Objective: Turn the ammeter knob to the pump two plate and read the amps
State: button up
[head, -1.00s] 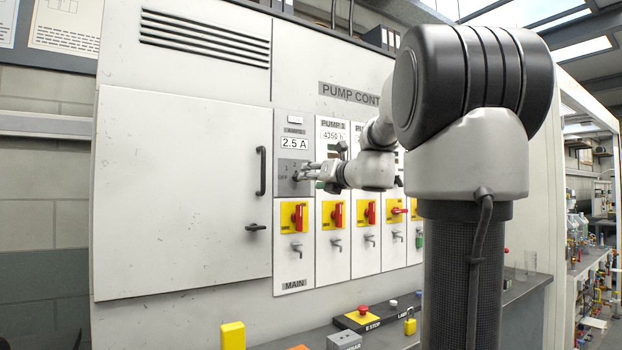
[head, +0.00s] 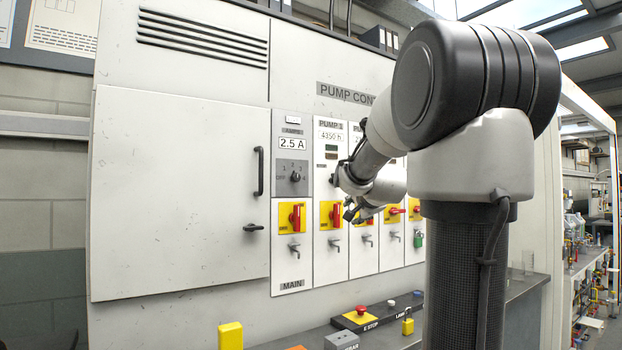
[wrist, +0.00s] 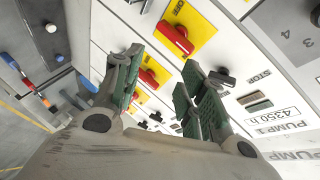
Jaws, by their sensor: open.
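The ammeter knob (head: 295,177) is a small dark knob on a grey plate (head: 291,170) marked OFF and with numbers, on the leftmost narrow panel. The way it points is too small to tell. The AMPS display (head: 291,143) above it reads 2.5 A. In the wrist view, part of the grey plate (wrist: 288,42) with a 3 and a 4 shows at the upper right. My gripper (head: 353,212) is open and empty, right of and below the knob, in front of the pump panels. Its spread green-padded fingers (wrist: 160,78) show in the wrist view.
Red switches on yellow plates (head: 297,215) line the panels, with metal handles below. The cabinet door (head: 180,200) is shut.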

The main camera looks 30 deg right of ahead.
notch_tip(320, 180, up, 5)
jog(key=w+a+n+t, duration=0.2)
jog(key=w+n, duration=0.1)
jog(key=n, duration=0.9)
jog(key=n+t+y, duration=0.3)
jog(key=n+y, duration=0.4)
jog(key=n, duration=1.2)
send_near(298, 178)
jog(key=w, duration=0.2)
jog(key=shift+w+a+r+n, duration=0.15)
jog(key=shift+a+r+n, duration=0.1)
jog(key=shift+n, duration=0.05)
jog(key=shift+w, duration=3.55)
